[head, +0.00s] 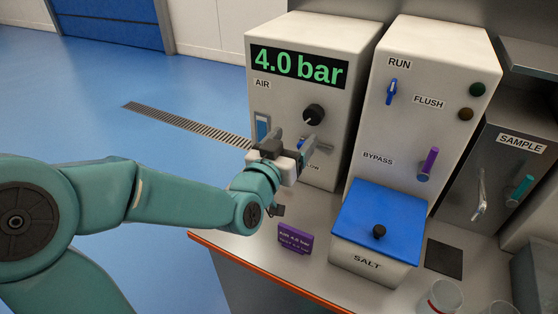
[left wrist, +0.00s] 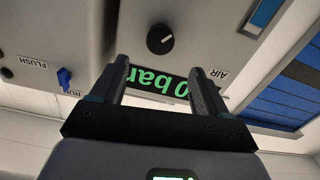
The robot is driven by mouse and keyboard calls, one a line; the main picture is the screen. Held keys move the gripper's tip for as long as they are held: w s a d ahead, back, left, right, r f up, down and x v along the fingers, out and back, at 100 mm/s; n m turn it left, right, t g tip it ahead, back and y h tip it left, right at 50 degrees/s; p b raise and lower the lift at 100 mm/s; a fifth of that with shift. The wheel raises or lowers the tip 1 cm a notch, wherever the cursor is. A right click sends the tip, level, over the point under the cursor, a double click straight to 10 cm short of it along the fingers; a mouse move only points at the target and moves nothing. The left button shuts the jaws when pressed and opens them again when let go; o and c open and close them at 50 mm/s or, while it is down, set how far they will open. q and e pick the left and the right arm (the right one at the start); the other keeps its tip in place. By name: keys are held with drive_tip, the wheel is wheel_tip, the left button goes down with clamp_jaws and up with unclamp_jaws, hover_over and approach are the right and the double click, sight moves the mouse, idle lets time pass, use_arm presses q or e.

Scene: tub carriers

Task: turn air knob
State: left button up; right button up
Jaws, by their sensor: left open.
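The black round air knob (head: 313,114) sits on the front of the pale cabinet under the AIR label (head: 262,83). Its white mark points towards the lower left in the head view. The display (head: 299,66) above it reads 4.0 bar. My left gripper (head: 294,140) is open and empty, just below and in front of the knob, apart from it. In the left wrist view, which is upside down, the knob (left wrist: 160,40) shows beyond the two open fingers (left wrist: 158,70). My right gripper is not in view.
A purple sign (head: 295,239) reading 4.0 bar stands on the counter. A blue-lidded SALT box (head: 378,222) stands right of it. A second cabinet (head: 432,110) has a blue RUN switch (head: 392,92) and purple BYPASS handle (head: 428,163). Glasses (head: 440,298) stand at front right.

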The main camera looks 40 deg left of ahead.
use_arm(q)
drive_tip(key=b+v, duration=0.4)
drive_tip(key=v, duration=0.2)
drive_tip(key=shift+s+b, duration=0.15)
drive_tip(key=shift+b, duration=0.25)
drive_tip(key=shift+d, duration=0.1)
